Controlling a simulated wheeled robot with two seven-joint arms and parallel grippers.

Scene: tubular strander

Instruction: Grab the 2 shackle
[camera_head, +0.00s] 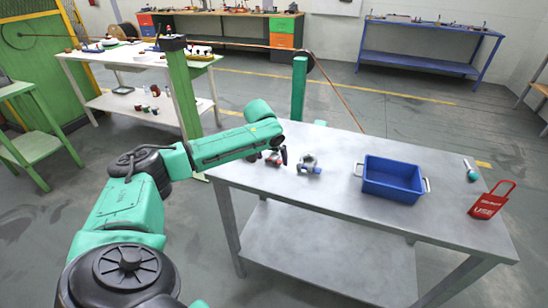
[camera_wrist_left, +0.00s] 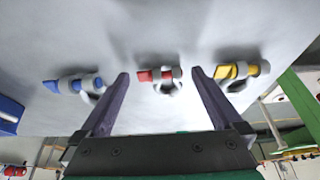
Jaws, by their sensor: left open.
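Three shackles lie on the grey metal table. In the left wrist view they are a blue-and-grey shackle (camera_wrist_left: 75,84) at left, a red-and-grey shackle (camera_wrist_left: 162,78) in the middle and a yellow-and-grey shackle (camera_wrist_left: 242,72) at right. In the head view the blue shackle (camera_head: 309,165) and the red shackle (camera_head: 272,160) show; the yellow one is hidden behind my arm. My left gripper (camera_wrist_left: 160,76) is open, and the red shackle appears between its fingertips in the wrist view. Whether they touch it I cannot tell. My right gripper is not in view.
A blue bin (camera_head: 392,180) with side handles stands on the grey table (camera_head: 330,190), right of the shackles. A red tag (camera_head: 490,202) and a small teal-ended item (camera_head: 472,172) are at the table's right end. A green post (camera_head: 299,88) stands behind the table.

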